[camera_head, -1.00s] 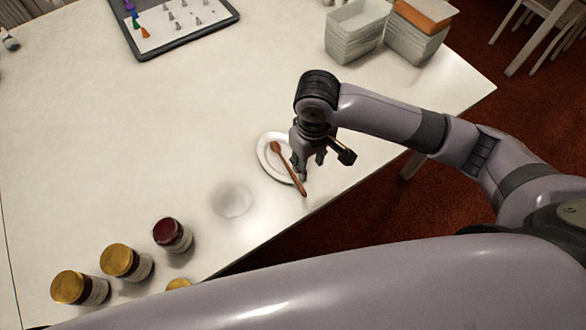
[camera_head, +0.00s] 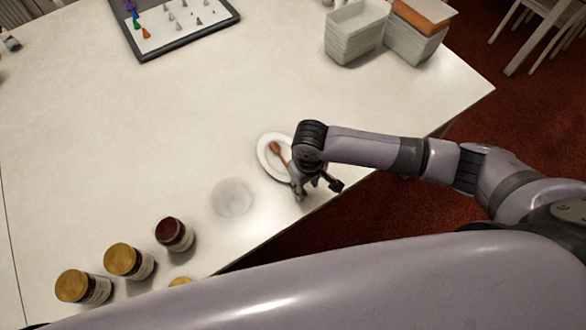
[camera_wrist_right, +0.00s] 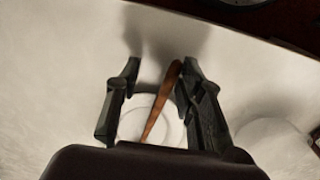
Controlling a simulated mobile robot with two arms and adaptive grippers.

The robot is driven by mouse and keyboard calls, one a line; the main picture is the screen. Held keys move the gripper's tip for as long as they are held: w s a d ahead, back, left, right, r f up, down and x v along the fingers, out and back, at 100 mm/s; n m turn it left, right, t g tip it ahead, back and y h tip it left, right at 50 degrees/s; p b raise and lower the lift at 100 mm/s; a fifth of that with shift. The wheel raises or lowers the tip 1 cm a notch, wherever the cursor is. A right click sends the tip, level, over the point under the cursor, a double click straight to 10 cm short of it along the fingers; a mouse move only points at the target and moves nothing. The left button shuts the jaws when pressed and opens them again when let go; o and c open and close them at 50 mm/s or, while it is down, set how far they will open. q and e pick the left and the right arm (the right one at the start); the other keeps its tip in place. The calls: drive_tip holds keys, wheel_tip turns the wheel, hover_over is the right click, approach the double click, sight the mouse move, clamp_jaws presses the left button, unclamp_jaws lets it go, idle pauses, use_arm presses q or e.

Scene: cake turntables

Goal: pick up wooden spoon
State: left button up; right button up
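The wooden spoon (camera_head: 275,148) lies across a white saucer (camera_head: 263,165) near the table's front edge; in the head view its handle is mostly hidden behind my right gripper (camera_head: 309,188). In the right wrist view the spoon handle (camera_wrist_right: 162,103) runs between the two open fingers of my right gripper (camera_wrist_right: 155,80), closer to the right finger. I cannot tell whether that finger touches it. The saucer (camera_wrist_right: 172,128) shows behind it. The large arm part across the bottom of the head view is mine; my left gripper is not in view.
Several jars stand at the lower left, one with a dark red lid (camera_head: 174,234). A clear round dish (camera_head: 232,198) lies left of the saucer. Stacked white containers (camera_head: 355,32) and a dark tray with piping tips (camera_head: 180,40) are at the back. The table (camera_head: 130,130) is otherwise mostly clear.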

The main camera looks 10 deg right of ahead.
drive_tip(key=shift+c, duration=0.4)
clamp_jaws()
drive_tip(key=shift+r, duration=0.15)
wheel_tip(320, 180, up, 20)
idle(0.4)
